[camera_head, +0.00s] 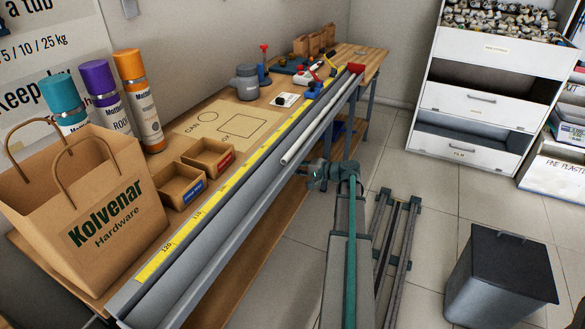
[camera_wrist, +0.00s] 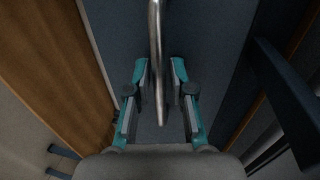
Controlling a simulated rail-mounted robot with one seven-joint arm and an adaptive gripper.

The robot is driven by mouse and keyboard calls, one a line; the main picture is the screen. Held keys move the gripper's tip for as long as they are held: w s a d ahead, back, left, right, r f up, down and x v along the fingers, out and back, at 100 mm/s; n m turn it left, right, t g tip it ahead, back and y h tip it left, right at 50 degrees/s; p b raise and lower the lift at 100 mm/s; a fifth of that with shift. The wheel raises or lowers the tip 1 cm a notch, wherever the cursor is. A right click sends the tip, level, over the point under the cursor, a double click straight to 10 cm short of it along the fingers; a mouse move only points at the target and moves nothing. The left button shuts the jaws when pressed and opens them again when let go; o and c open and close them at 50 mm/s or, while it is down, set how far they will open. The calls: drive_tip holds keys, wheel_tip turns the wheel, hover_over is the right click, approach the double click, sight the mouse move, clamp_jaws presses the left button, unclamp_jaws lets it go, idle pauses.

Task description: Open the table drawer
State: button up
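In the wrist view a dark blue drawer front (camera_wrist: 215,40) fills the middle. Its curved metal handle (camera_wrist: 156,35) runs upright through the picture. My gripper (camera_wrist: 161,68) is open, with one teal-and-grey finger on each side of the handle. A gap shows between each finger and the bar, so the handle is not gripped. In the head view my gripper (camera_head: 316,173) is low beside the long workbench (camera_head: 350,52), at its floor side. The drawer front and handle cannot be made out there. I cannot tell whether the drawer is fully shut.
On the bench stand a Kolvenar paper bag (camera_head: 110,205), spray cans (camera_head: 138,98), small cardboard bins (camera_head: 207,158) and a grey pot (camera_head: 246,82). A yellow ruler (camera_head: 235,175) follows the bench edge. Rails (camera_head: 395,255) and a grey bin (camera_head: 500,280) are to the right.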

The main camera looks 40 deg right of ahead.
clamp_jaws()
idle(0.5)
